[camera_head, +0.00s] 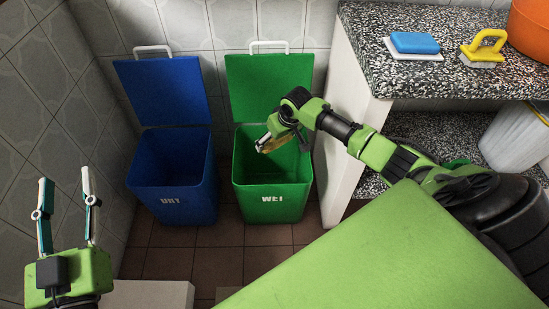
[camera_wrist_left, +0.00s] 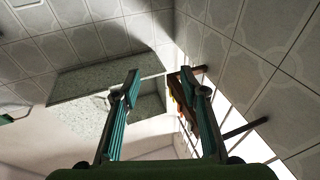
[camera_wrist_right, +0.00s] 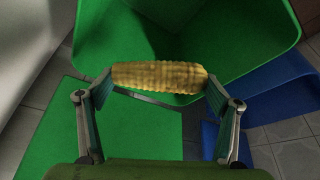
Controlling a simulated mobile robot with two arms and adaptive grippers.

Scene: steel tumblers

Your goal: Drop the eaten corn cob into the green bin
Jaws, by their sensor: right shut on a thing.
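The yellow corn cob (camera_wrist_right: 160,77) is held crosswise between the fingertips of my right gripper (camera_wrist_right: 160,84) in the right wrist view. In the head view my right gripper (camera_head: 272,140) is over the opening of the green bin (camera_head: 273,205), and a bit of the cob (camera_head: 268,147) shows at its tips. The green bin is open, its lid (camera_head: 270,85) raised against the wall, with white lettering on its front. My left gripper (camera_head: 66,190) is open and empty at the lower left of the head view.
An open blue bin (camera_head: 172,192) stands just left of the green bin. At right, a speckled counter (camera_head: 440,75) on a white side panel (camera_head: 340,130) carries a blue-and-white sponge (camera_head: 414,45), a yellow brush (camera_head: 484,48) and an orange container (camera_head: 530,28). Tiled floor lies in front.

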